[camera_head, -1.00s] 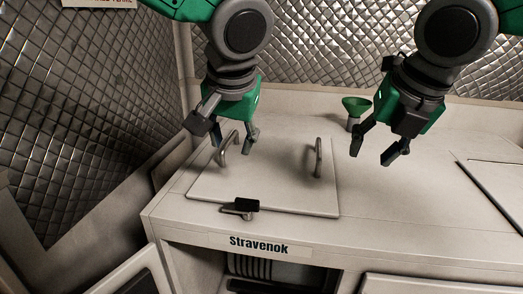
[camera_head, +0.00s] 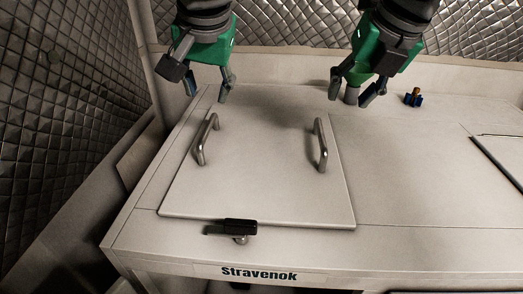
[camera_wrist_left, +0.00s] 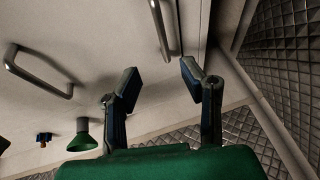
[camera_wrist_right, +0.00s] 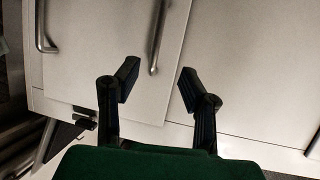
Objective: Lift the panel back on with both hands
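The panel (camera_head: 262,185) is a flat pale plate lying on the bench top, with a left handle (camera_head: 206,139) and a right handle (camera_head: 320,144). My left gripper (camera_head: 209,96) is open and empty, above and behind the left handle. My right gripper (camera_head: 347,101) is open and empty, above and behind the right handle. In the left wrist view the left handle (camera_wrist_left: 162,25) lies beyond the open fingers (camera_wrist_left: 161,82). In the right wrist view the right handle (camera_wrist_right: 157,38) lies beyond the open fingers (camera_wrist_right: 157,84).
A black-topped latch (camera_head: 239,228) sits at the panel's front edge. A blue piece with a brass top (camera_head: 413,98) stands at the back right. A green funnel shape (camera_wrist_left: 83,136) shows in the left wrist view. A quilted metal wall (camera_head: 60,90) rises at the left.

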